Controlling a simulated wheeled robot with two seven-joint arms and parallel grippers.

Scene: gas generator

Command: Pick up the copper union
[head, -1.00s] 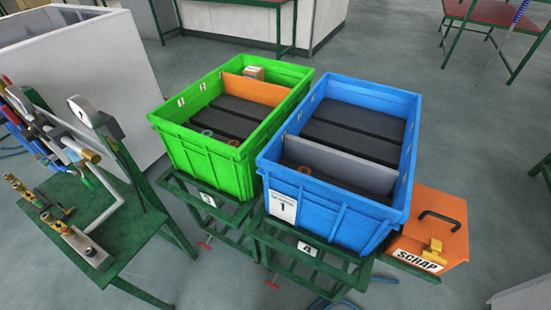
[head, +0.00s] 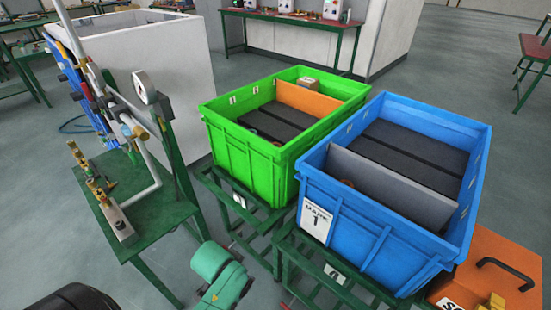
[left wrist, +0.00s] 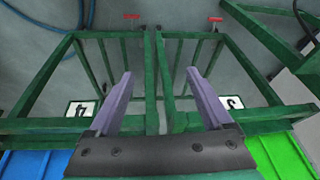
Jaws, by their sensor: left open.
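I cannot make out the copper union for certain. In the head view, small reddish ring parts (head: 272,140) lie low in the near end of the green bin (head: 243,150), partly hidden by its wall. Small brass fittings (head: 78,156) stand on the green table at left. My left gripper (left wrist: 160,74) is open and empty in the left wrist view, over the green metal stands. The blue bin (left wrist: 32,164) and the green bin (left wrist: 280,152) show at the bottom corners of that view. My right gripper is not in view.
The blue bin (head: 375,240) stands on a green stand beside the green bin. An orange scrap box (head: 490,270) is at lower right. A green table (head: 165,205) with pipes and a gauge (head: 144,88) stands at left.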

